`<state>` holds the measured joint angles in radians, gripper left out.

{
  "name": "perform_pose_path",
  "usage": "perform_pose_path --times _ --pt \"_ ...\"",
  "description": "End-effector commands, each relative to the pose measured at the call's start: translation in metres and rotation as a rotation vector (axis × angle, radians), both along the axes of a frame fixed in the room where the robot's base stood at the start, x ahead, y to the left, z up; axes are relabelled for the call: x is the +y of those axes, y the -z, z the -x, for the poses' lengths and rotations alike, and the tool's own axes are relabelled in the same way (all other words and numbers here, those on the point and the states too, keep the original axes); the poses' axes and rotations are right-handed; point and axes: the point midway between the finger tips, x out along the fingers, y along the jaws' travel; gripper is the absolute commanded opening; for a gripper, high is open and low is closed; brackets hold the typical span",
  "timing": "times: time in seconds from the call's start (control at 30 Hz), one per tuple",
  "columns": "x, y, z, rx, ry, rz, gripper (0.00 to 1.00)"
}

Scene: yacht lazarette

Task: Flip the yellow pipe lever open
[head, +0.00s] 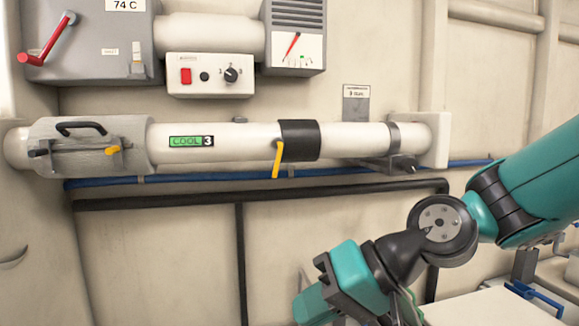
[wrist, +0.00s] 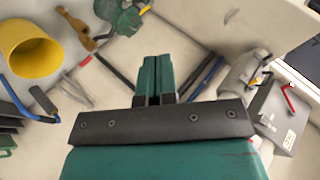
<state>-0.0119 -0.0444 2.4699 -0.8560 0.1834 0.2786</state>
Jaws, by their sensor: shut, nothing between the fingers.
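The yellow lever (head: 277,160) hangs down, slightly tilted, from a dark collar (head: 300,140) on the white horizontal pipe (head: 225,142). The pipe carries a green "COOL 3" label (head: 191,141). My gripper (head: 308,306) is low in the head view, below and to the right of the lever and well apart from it. In the wrist view its two teal fingers (wrist: 157,78) are together with nothing held. I cannot make out the lever in the wrist view.
A grey box with a red handle (head: 48,40) and a switch panel (head: 210,75) are above the pipe. A black rail (head: 165,202) and blue hose (head: 215,180) run below it. A pale surface (head: 500,308) is at lower right. The wrist view shows a yellow cylinder (wrist: 28,50).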

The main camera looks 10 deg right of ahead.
Motion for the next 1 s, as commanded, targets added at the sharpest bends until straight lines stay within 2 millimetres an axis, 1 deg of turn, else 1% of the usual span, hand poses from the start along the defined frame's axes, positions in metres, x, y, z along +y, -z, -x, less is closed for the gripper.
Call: perform_pose_path --times 0.03,0.07,0.1,0.13,0.2,0.27,0.3,0.4,0.5,0.6,0.9,1.0 --pt "-0.005 -0.014 -0.027 0.013 0.106 -0.123 0.0" --pt "-0.008 -0.022 -0.042 0.019 0.165 -0.201 0.0" --pt "-0.015 -0.033 -0.06 0.027 0.245 -0.305 0.0" --pt "-0.021 -0.042 -0.074 0.033 0.3 -0.381 0.0" --pt "-0.04 -0.059 -0.101 0.046 0.423 -0.549 0.0" --pt "-0.059 -0.072 -0.12 0.056 0.514 -0.677 0.0" --pt "-0.072 -0.079 -0.131 0.062 0.566 -0.754 0.0" --pt "-0.098 -0.091 -0.149 0.073 0.661 -0.901 0.0" --pt "-0.115 -0.097 -0.158 0.078 0.716 -0.985 0.0" --pt "-0.122 -0.099 -0.16 0.08 0.735 -1.02 0.0" --pt "-0.121 -0.1 -0.161 0.078 0.734 -1.02 0.0" --pt "-0.118 -0.102 -0.165 0.079 0.732 -1.019 0.0"
